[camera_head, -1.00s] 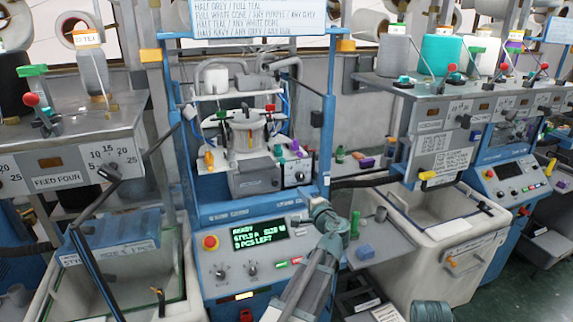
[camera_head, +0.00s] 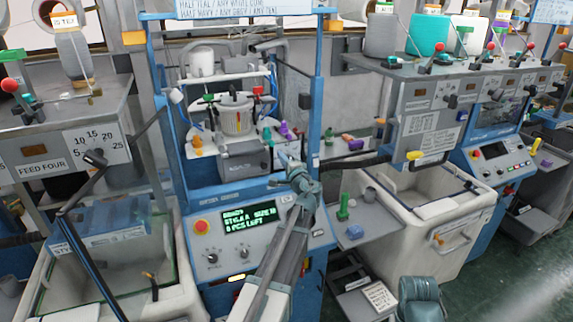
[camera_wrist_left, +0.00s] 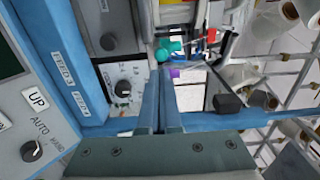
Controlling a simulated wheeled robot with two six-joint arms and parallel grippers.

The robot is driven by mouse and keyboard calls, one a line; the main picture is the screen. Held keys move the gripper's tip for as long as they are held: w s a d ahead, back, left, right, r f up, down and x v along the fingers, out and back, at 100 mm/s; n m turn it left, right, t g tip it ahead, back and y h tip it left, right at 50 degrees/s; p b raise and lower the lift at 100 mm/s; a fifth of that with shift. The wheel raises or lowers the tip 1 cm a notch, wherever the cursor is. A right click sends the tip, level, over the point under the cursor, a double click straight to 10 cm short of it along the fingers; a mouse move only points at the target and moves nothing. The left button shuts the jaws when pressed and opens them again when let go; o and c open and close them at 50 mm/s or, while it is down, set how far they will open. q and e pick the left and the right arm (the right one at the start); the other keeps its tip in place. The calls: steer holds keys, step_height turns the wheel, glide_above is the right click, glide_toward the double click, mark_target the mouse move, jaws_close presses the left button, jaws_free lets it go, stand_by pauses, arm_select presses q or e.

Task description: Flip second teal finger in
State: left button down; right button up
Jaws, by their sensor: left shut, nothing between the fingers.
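My left gripper (camera_head: 288,166) is shut and empty, raised in front of the knitting machine just right of its round white head (camera_head: 236,114). A small teal finger (camera_head: 266,134) stands on the head's right side, beyond and left of the gripper tips. The tips appear apart from the teal piece, though contact is hard to judge. I cannot tell which finger is the second teal one. My right gripper is out of view.
The blue machine frame (camera_head: 316,95) stands close to the right of the gripper. A control panel with a green display (camera_head: 249,214) lies below. A side shelf (camera_head: 375,218) holds a green piece and a blue block. A dial (camera_wrist_left: 123,86) sits near the fingers.

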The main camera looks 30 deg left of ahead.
mark_target(273, 145)
arm_select(q)
steer(key=x, duration=0.6)
steer(key=shift+w+a, duration=0.25)
steer(key=x, duration=0.3)
steer(key=shift+w+a, duration=0.15)
steer(key=shift+w, duration=0.05)
steer(key=shift+r, duration=0.1)
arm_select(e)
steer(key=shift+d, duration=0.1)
arm_select(q)
steer(key=shift+s, duration=0.15)
steer(key=v, duration=1.4)
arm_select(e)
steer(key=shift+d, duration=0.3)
arm_select(q)
steer(key=shift+s, duration=0.1)
